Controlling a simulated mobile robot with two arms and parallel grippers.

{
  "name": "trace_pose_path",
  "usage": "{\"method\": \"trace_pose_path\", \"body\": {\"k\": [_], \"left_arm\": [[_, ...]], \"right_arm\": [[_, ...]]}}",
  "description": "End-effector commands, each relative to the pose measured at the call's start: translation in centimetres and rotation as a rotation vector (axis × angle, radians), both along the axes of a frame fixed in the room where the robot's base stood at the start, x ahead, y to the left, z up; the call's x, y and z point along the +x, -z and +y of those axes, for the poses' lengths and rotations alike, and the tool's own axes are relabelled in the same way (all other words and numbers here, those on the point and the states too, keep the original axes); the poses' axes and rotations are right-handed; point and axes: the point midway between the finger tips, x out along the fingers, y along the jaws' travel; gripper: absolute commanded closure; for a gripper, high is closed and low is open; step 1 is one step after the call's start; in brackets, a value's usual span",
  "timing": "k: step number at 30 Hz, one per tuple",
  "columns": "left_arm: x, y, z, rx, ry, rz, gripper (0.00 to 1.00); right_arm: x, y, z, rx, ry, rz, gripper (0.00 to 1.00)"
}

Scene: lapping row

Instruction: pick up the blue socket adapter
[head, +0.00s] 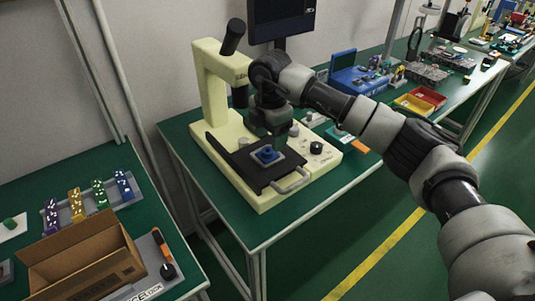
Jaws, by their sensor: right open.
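The blue socket adapter (267,154) sits on a small grey square plate on the black stage of a cream microscope-like machine (206,72). My right arm reaches in from the right, and my right gripper (271,138) points down just above the adapter. The gripper is open with nothing visible in it. I cannot tell how large the gap to the adapter is. My left gripper is out of view.
The machine's base has a metal handle (291,181) in front and a black knob (317,147) at the right. An open cardboard box (85,262) stands on the left bench. A blue case (357,77) and red and yellow bins (428,97) stand farther right.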

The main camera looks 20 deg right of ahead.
Motion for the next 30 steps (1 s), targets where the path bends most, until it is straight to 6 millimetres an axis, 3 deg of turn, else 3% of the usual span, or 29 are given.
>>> {"method": "trace_pose_path", "body": {"k": [6,14,21,30], "left_arm": [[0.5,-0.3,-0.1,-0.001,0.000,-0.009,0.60],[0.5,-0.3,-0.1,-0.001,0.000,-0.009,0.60],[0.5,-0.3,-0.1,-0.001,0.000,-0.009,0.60],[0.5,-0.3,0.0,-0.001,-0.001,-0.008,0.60]], "right_arm": [[0.0,3.4,0.0,0.000,0.000,0.003,0.38],[0.0,3.9,0.0,0.001,-0.001,0.000,0.38],[0.0,3.8,0.0,0.001,-0.001,0.000,0.75],[0.0,3.6,0.0,0.001,-0.001,-0.001,0.78]]}}
